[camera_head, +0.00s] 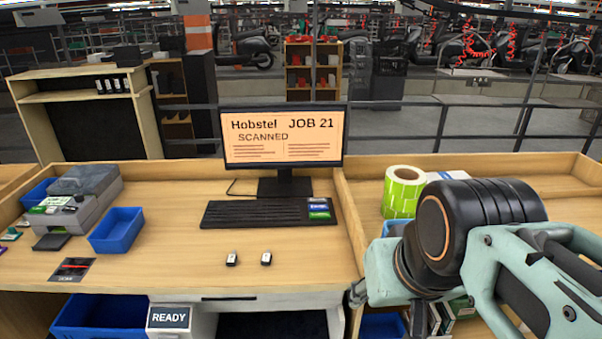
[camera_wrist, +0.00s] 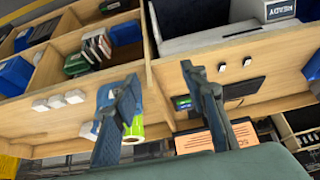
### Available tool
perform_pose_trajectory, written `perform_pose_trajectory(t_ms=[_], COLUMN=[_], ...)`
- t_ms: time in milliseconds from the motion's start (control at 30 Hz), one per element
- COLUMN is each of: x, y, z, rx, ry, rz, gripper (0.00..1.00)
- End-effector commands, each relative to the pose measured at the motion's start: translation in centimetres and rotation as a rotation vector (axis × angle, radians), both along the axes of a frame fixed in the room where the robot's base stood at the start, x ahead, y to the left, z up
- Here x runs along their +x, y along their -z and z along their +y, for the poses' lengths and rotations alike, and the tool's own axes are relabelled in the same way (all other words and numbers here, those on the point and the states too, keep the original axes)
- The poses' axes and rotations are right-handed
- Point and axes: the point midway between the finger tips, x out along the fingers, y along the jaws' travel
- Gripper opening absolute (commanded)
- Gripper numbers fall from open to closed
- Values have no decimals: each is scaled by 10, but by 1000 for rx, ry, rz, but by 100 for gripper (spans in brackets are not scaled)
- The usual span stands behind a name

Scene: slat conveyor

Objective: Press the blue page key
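A black keyboard (camera_head: 250,214) lies on the wooden desk in front of the monitor in the head view. At its right end sit coloured keys in a stack, with the blue page key (camera_head: 319,208) just above a green key (camera_head: 319,215). My gripper (camera_wrist: 160,77) is open and empty, above the desk and apart from the keyboard. In the head view my arm covers the right side and the fingers are hidden.
The monitor (camera_head: 283,138) reads "JOB 21 SCANNED". A blue bin (camera_head: 117,231) and a grey printer-like device (camera_head: 72,216) stand at left. A green label roll (camera_head: 402,190) stands at right, past a wooden divider.

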Motion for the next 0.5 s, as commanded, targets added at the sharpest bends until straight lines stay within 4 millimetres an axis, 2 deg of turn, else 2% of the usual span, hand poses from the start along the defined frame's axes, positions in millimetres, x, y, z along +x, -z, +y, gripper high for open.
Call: perform_pose_trajectory(t_ms=[67,333,500], x=[0,0,0], y=[0,0,0], z=[0,0,0], rx=[0,0,0], ry=[0,0,0], rz=[0,0,0], gripper=[31,1,0])
